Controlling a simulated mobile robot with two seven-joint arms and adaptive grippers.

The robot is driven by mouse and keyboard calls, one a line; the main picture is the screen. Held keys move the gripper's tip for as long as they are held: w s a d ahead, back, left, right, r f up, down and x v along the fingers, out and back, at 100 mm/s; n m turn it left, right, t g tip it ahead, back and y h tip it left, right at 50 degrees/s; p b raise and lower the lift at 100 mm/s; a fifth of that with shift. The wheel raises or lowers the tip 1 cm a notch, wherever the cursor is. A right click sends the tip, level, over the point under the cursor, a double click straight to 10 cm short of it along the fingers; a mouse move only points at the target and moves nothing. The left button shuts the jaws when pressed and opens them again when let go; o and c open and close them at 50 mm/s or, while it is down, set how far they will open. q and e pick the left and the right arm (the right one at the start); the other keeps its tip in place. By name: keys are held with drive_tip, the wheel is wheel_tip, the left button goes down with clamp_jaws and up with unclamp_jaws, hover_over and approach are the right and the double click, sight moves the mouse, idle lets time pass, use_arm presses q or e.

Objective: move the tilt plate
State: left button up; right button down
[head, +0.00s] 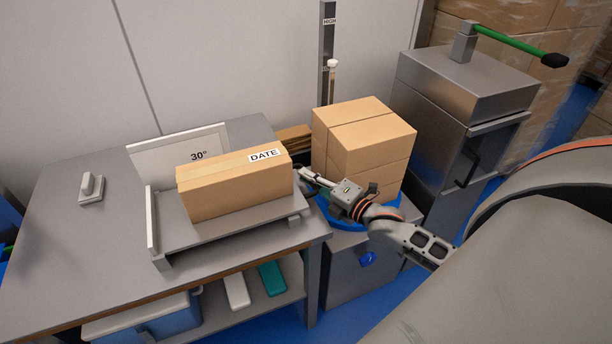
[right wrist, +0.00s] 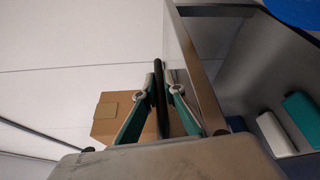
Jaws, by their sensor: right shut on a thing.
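The tilt plate (head: 225,236) is a grey metal plate with an upright fence on its left side, standing on the steel table. A long cardboard box marked DATE (head: 228,193) rests on it. A white sign reading 30° stands behind. Whether the plate is tilted is hard to tell. My right gripper (head: 304,175) is at the plate's right edge, beside the box's right end. In the right wrist view my right gripper (right wrist: 163,78) is shut on a thin dark edge that appears to be the tilt plate (right wrist: 161,100), with a cardboard box behind. My left gripper is not in view.
Stacked cartons (head: 364,135) stand close behind my right gripper, above a blue round rim. A post marked HIGH (head: 327,50) rises behind. A steel machine with a green lever (head: 510,40) stands right. The table (head: 85,250) is clear at left, except for a small block.

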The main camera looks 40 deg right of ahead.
drive_tip(key=shift+f, duration=0.35)
drive_tip(key=c, duration=2.1)
unclamp_jaws()
drive_tip(key=shift+f, duration=0.15)
drive_tip(key=shift+c, duration=0.2)
drive_tip(key=shift+r, duration=0.2)
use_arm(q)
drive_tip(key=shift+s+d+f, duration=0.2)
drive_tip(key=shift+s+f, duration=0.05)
use_arm(e)
drive_tip(key=s+d, duration=0.1)
drive_tip(key=s, duration=1.1)
drive_tip(key=shift+d+r, duration=0.4)
